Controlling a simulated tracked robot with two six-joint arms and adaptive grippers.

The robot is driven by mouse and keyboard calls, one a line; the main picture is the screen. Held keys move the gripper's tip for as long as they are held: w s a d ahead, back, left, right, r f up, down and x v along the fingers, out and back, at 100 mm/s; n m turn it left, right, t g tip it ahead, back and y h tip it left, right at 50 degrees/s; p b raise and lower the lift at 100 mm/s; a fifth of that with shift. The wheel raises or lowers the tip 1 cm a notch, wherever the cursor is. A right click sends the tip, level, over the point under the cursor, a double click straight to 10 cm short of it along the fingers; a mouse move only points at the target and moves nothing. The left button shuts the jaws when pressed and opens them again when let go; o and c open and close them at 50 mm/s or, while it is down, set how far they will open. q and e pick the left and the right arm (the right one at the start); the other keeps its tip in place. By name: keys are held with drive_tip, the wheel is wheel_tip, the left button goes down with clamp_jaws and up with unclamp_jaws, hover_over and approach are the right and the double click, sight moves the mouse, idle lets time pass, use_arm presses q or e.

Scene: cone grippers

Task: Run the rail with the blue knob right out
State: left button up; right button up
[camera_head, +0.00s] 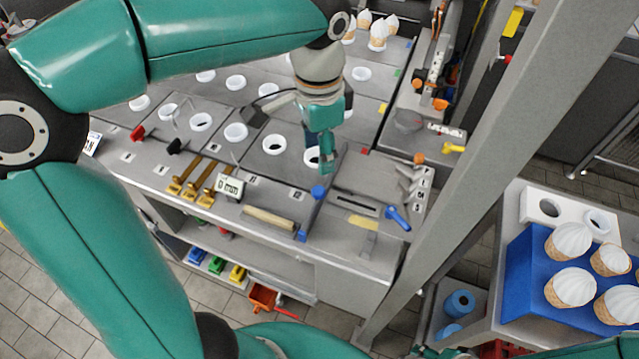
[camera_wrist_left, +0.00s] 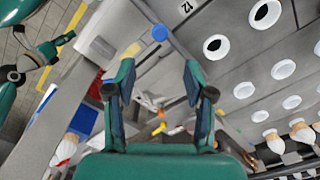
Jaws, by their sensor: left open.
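The blue knob (camera_head: 318,191) stands on a thin grey rail near the front edge of the counter, with a blue piece (camera_head: 302,236) at the rail's front end. In the left wrist view the round blue knob (camera_wrist_left: 159,32) sits on the grey rail (camera_wrist_left: 176,46), beyond the fingertips and roughly midway between them. My left gripper (camera_head: 326,158) points down above the counter, just behind the knob in the head view. Its two fingers (camera_wrist_left: 158,72) are spread wide with nothing between them. The knob looks apart from the fingers.
A blue lever (camera_head: 398,218) stands right of the rail, beside a slotted plate (camera_head: 355,204). A wooden bar (camera_head: 269,218) and brass levers (camera_head: 190,180) are to the left. A grey post (camera_head: 455,150) rises at right. A blue tray (camera_head: 520,268) holds several cones.

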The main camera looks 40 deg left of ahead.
sight(319, 190)
use_arm(q)
wheel_tip(319, 190, down, 11)
drive_tip(key=shift+f, duration=0.1)
idle(0.3)
clamp_jaws()
